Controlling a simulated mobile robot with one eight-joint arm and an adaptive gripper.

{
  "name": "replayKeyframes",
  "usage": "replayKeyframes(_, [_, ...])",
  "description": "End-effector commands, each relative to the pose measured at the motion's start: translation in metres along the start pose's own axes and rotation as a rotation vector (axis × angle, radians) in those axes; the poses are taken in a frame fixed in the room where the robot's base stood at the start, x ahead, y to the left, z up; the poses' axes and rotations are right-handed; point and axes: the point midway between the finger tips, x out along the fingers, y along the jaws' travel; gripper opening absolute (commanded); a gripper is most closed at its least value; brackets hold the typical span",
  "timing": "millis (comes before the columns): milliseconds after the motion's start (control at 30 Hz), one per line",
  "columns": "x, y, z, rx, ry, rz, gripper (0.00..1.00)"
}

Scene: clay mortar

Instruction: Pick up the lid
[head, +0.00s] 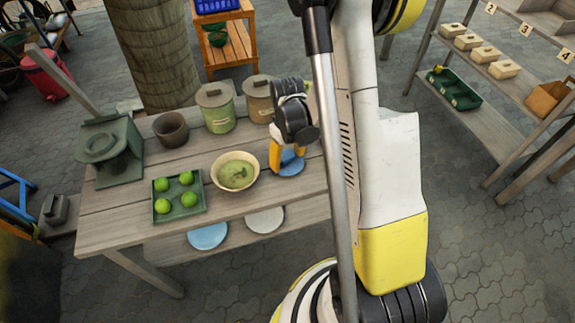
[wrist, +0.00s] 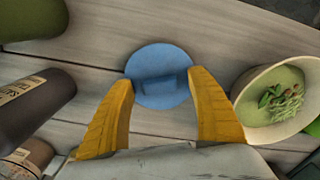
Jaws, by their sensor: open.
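A round blue lid (head: 291,166) with a raised bar handle lies flat on the wooden table, right of the bowl. In the wrist view the lid (wrist: 157,95) is straight ahead, with its handle between the fingers. My gripper (head: 285,158) is over the lid, pointing down. Its yellow fingers are spread, one on each side of the handle in the wrist view (wrist: 160,76), and it holds nothing. In the head view the gripper hides part of the lid. I cannot tell how far the fingertips are above the tabletop.
A bowl of green soup (head: 237,171) stands close left of the gripper. A tray of green fruit (head: 190,216), a brown pot (head: 171,130) and lidded canisters (head: 215,108) share the table (head: 115,215). A blue disc (head: 207,237) and a pale disc (head: 265,220) lie below the front edge.

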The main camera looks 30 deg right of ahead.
Motion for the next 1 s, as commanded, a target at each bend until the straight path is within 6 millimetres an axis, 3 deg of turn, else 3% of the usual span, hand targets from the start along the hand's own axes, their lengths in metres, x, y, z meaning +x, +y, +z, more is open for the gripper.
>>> replayKeyframes(133, [-0.002,0.000,0.000,0.000,0.000,0.000,0.65])
replayKeyframes(267, [-0.002,0.000,0.000,0.000,0.000,0.000,0.25])
replayKeyframes(300, [-0.002,0.000,0.000,0.000,0.000,0.000,0.19])
replayKeyframes(667, [-0.004,0.000,0.000,0.000,0.000,0.000,0.19])
replayKeyframes(767, [-0.015,0.000,0.000,0.000,0.000,0.000,0.19])
replayKeyframes(1000, [-0.067,0.000,0.000,0.000,0.000,0.000,0.19])
